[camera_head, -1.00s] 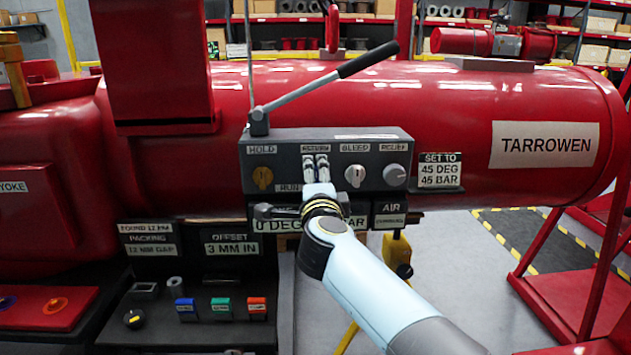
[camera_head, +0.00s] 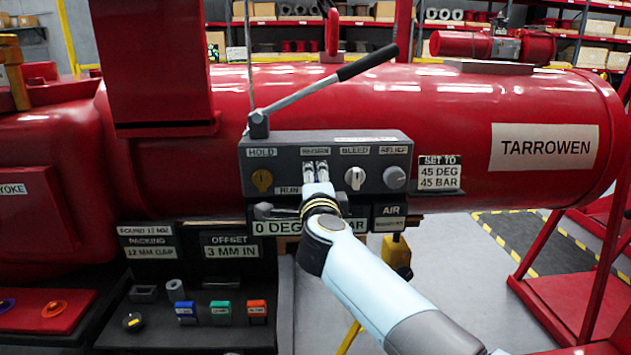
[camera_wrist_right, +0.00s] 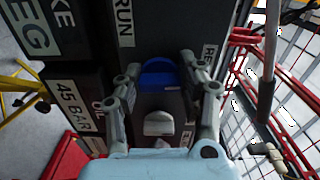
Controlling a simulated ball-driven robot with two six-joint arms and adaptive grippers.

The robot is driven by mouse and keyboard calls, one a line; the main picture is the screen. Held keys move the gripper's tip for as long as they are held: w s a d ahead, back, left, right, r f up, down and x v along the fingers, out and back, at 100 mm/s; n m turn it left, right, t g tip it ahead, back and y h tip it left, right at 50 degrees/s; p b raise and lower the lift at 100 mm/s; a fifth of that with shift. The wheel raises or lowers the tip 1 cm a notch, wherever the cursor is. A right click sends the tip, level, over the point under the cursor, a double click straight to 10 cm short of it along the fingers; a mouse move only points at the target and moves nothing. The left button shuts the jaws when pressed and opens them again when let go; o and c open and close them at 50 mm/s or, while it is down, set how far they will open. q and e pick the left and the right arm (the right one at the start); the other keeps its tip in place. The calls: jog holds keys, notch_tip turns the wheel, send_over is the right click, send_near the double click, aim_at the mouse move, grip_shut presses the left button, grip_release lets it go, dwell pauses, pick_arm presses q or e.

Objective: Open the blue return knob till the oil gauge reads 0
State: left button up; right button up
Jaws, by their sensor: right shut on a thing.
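The blue return knob (camera_wrist_right: 158,75) shows in the right wrist view between the fingers of my right gripper (camera_wrist_right: 160,66), which is shut on it. In the head view my right gripper (camera_head: 316,172) is at the panel under the RETURN label (camera_head: 315,152), and it hides the knob there. The oil gauge (camera_wrist_right: 75,106) reads 45 BAR in the right wrist view. In the head view my arm covers its number, with only 0 DEG and BAR readable on that strip. My left gripper is not in view.
A pale bleed knob (camera_head: 355,178) and a grey relief knob (camera_head: 394,178) sit right of my gripper. A long black-handled lever (camera_head: 325,85) slants above the panel. A SET TO sign (camera_head: 440,173) reads 45 DEG, 45 BAR.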

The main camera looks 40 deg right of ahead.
jog(key=shift+r+p, duration=0.1)
jog(key=shift+p, duration=0.35)
jog(key=n+p, duration=0.9)
jog(key=p, duration=0.2)
jog(key=shift+n, duration=0.3)
jog(key=n+p, duration=0.2)
jog(key=n, duration=0.1)
jog(key=shift+s+p, duration=0.1)
jog(key=shift+p, duration=0.3)
jog(key=shift+f+n+p, duration=0.25)
jog(key=shift+n+p, duration=0.55)
jog(key=shift+n, duration=0.8)
jog(key=o, duration=1.2)
